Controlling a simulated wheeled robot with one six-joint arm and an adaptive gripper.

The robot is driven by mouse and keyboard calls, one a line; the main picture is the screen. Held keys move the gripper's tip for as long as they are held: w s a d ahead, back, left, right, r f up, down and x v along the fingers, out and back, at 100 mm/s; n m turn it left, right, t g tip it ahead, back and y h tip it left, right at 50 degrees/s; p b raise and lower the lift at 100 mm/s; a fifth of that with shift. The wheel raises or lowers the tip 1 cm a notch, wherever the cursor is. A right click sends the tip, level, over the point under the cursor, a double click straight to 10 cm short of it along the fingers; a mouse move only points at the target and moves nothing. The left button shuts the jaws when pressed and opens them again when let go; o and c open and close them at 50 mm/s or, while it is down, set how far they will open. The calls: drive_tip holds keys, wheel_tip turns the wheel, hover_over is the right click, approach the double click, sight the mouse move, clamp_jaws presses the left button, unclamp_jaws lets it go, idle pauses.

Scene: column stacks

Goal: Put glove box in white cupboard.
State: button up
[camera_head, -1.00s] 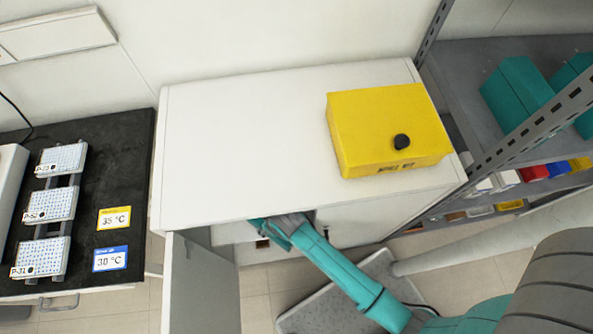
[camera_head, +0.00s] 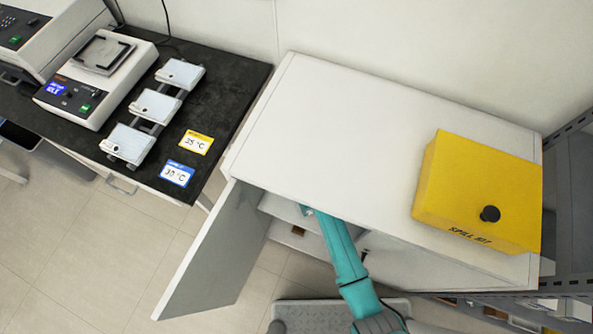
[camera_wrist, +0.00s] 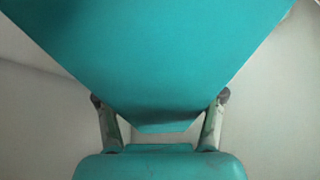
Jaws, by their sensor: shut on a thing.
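The white cupboard (camera_head: 350,125) stands in the middle of the head view with its door (camera_head: 215,255) swung open on the left. My arm reaches into its opening, below the top panel, so my gripper is hidden there in the head view.
A yellow spill kit box (camera_head: 475,195) sits on the cupboard top at the right. A dark bench (camera_head: 225,115) with instruments and plates stands to the left. A grey rack (camera_head: 575,200) is at the right edge. Floor is clear left of the door.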

drive_tip(key=w, duration=0.1)
drive_tip(key=w+a, duration=0.1)
drive_tip(key=w, duration=0.2)
drive_tip(key=shift+a, duration=0.35)
drive_tip(key=shift+w+a+f, duration=0.1)
drive_tip(key=shift+w+f, duration=0.15)
drive_tip(key=shift+f, duration=0.5)
drive_tip(key=o, duration=1.6)
